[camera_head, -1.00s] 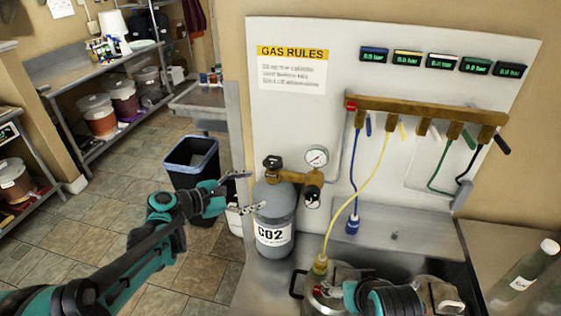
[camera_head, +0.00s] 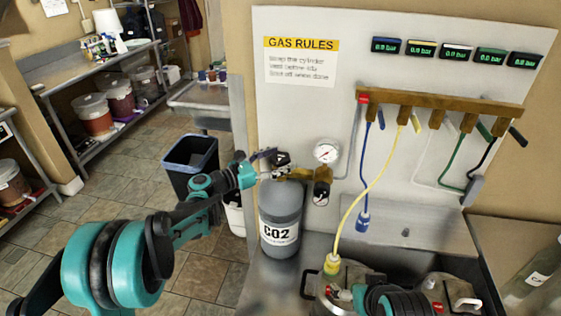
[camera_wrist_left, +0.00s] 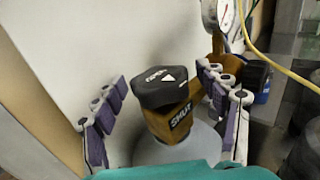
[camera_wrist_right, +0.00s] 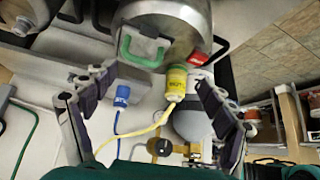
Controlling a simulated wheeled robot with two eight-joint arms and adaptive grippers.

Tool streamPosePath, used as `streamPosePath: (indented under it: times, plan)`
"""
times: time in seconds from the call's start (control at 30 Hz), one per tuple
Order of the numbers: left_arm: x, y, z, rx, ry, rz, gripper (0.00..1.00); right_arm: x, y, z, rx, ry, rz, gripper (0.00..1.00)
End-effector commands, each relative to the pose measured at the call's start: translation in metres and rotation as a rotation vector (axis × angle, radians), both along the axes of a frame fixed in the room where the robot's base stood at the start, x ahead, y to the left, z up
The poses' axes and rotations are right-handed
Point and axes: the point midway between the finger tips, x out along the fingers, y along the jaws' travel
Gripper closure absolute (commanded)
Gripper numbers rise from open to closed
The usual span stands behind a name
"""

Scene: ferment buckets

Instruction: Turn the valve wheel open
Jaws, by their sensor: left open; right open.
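The black valve wheel (camera_wrist_left: 160,88) tops a brass valve body (camera_wrist_left: 172,122) marked "SHUT" in the left wrist view. It sits on the grey CO2 cylinder (camera_head: 281,214), which stands upright by the wall panel. My left gripper (camera_wrist_left: 165,105) is open, with one finger on each side of the wheel and visible gaps to it. In the head view my left gripper (camera_head: 265,163) reaches the cylinder top and partly hides the wheel. My right gripper (camera_wrist_right: 155,105) is open and empty. Its fingers are hidden in the head view.
A pressure gauge (camera_head: 327,152) sits right of the valve. A yellow hose (camera_head: 366,194) and blue hose (camera_head: 363,165) hang from a brass manifold (camera_head: 440,107). Steel kegs (camera_wrist_right: 165,22) are near my right gripper. A black bin (camera_head: 190,163) stands left of the cylinder.

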Motion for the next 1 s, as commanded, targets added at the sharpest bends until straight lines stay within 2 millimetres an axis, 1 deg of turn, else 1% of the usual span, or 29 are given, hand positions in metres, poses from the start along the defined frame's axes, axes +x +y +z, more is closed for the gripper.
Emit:
streamPosePath:
  times: [0.1,0.3,0.37,0.4,0.5,0.77,1.0]
  plan:
    - [0.0023,-0.0038,0.0001,0.0,0.0,0.0,0.27,0.0001,0.0,-0.0009,0.0,0.0,0.0,0.16]
    - [0.0022,-0.0035,0.0005,0.001,-0.001,0.001,0.27,0.0,0.0,-0.0006,0.0,0.0,0.0,0.16]
    - [0.0022,-0.0035,0.0005,0.001,-0.001,0.0,0.43,0.0,0.0,-0.0006,0.0,0.0,0.0,0.16]
    - [0.0021,-0.0035,0.0005,0.001,-0.001,0.0,0.53,0.0,0.0,-0.0006,0.0,0.0,0.0,0.16]
    - [0.0022,-0.0035,0.0005,0.001,-0.001,0.0,0.77,0.0,0.0,-0.0006,0.0,0.0,0.0,0.16]
    - [0.002,-0.0037,0.0006,0.001,-0.001,0.01,0.77,0.0001,0.0,-0.0004,0.0,0.0,0.0,0.16]
    - [0.001,-0.0042,0.0009,0.001,-0.001,0.094,0.77,0.0001,0.0,0.0008,0.0,0.0,0.0,0.16]
